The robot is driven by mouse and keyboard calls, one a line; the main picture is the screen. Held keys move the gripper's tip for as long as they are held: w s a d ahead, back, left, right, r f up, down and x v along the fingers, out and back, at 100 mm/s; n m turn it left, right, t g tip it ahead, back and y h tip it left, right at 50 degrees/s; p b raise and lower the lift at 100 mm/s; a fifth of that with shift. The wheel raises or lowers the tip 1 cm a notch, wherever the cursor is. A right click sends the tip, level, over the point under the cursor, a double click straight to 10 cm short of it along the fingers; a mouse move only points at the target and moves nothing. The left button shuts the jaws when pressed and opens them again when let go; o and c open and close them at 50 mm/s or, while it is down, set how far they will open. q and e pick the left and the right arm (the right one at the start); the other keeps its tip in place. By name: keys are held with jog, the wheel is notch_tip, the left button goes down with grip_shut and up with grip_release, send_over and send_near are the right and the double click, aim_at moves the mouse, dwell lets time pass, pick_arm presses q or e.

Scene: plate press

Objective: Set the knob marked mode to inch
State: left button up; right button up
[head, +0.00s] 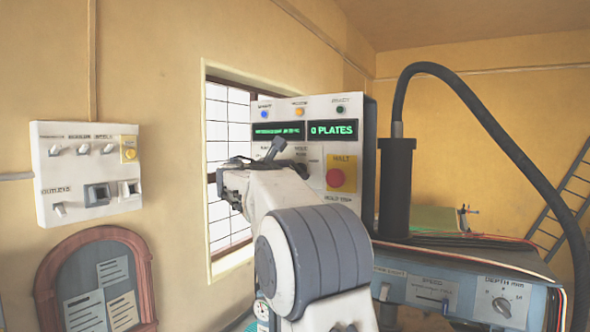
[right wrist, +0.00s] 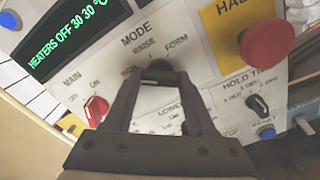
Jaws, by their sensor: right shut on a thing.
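The mode knob (right wrist: 157,73) is a dark knob under the printed word MODE on the white control panel (head: 322,104). In the right wrist view my right gripper (right wrist: 155,77) is shut on this knob, a finger on each side. The labels RAISE and FORM show above it; I see no inch label, and the fingers cover part of the dial. The pointer's direction cannot be told. In the head view my right gripper (head: 268,152) reaches the panel's lower left and hides the knob. My left gripper is not in view.
Near the knob are a red main switch (right wrist: 96,110), a dark hold-time knob (right wrist: 258,105) and a red halt button (right wrist: 268,42) on yellow. A blue machine (head: 455,285) with a depth dial stands right. A wall switch box (head: 87,172) is left.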

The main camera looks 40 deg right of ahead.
jog(key=shift+w+f, duration=0.1)
dwell(0.4)
jog(key=o, duration=1.4)
jog(key=shift+c, duration=0.2)
jog(key=shift+s+a+b, duration=0.25)
jog(key=shift+a+b, duration=0.1)
jog(key=shift+a, duration=0.1)
jog(key=b+v, duration=0.4)
jog(key=v, duration=0.5)
jog(key=shift+a, duration=0.25)
